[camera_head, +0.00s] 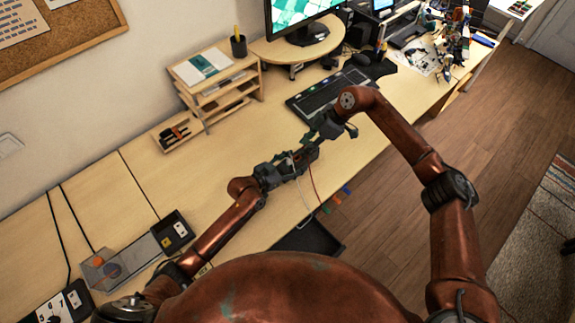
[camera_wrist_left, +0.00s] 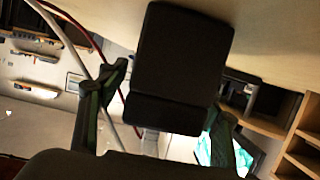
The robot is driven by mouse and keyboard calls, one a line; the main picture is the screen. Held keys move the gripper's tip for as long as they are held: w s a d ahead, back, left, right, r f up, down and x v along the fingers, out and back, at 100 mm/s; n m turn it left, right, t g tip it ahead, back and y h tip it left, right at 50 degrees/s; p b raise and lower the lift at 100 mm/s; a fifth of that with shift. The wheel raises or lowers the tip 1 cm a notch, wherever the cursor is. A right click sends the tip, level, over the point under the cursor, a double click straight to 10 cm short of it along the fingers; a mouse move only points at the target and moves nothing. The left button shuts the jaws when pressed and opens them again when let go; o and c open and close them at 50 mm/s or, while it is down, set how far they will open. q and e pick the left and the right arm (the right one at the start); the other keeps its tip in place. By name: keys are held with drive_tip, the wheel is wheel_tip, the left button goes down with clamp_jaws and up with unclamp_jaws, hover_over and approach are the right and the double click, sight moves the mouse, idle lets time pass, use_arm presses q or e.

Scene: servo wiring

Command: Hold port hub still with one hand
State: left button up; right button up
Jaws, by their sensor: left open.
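A dark block, apparently the port hub (camera_wrist_left: 182,70), fills the middle of the left wrist view. It stands between the two fingers of my left gripper (camera_wrist_left: 160,112), which is open, with a gap visible at the left finger. In the head view my left gripper (camera_head: 298,160) is over the front part of the desk, and the block there is too small to tell apart from the fingers. My right gripper (camera_head: 330,126) is just beyond it, pointing down toward it; its fingers are too small to read. A white cable (camera_wrist_left: 78,62) and a red cable (camera_wrist_left: 92,35) pass beside the left finger.
Small coloured plugs (camera_head: 336,199) hang at the desk's front edge. A keyboard (camera_head: 325,95) lies behind my grippers. A wooden shelf unit (camera_head: 218,85) and a small tray (camera_head: 175,135) stand at the back left. A black socket box (camera_head: 172,232) is at the left. The desk between is clear.

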use_arm(q)
drive_tip(key=shift+x, duration=1.05)
drive_tip(key=shift+c, duration=0.5)
